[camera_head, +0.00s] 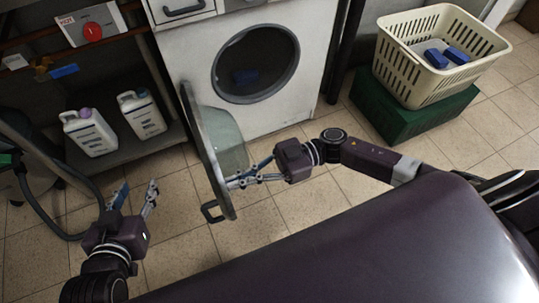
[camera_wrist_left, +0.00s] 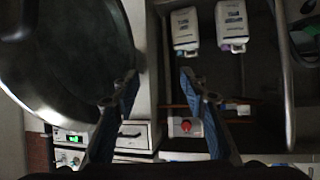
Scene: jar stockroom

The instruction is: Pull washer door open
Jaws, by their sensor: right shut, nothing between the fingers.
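The white washer (camera_head: 190,62) stands at the back centre. My left gripper (camera_head: 133,194) is open and empty, left of the door. In the left wrist view the door (camera_wrist_left: 70,60) fills the upper left.
White jugs (camera_head: 90,132) stand on a low shelf (camera_head: 125,150) at left. A cream basket (camera_head: 440,55) with blue items sits on a green box (camera_head: 410,118) at right. A dark hose (camera_head: 50,195) curves at far left. Tiled floor right of the door is free.

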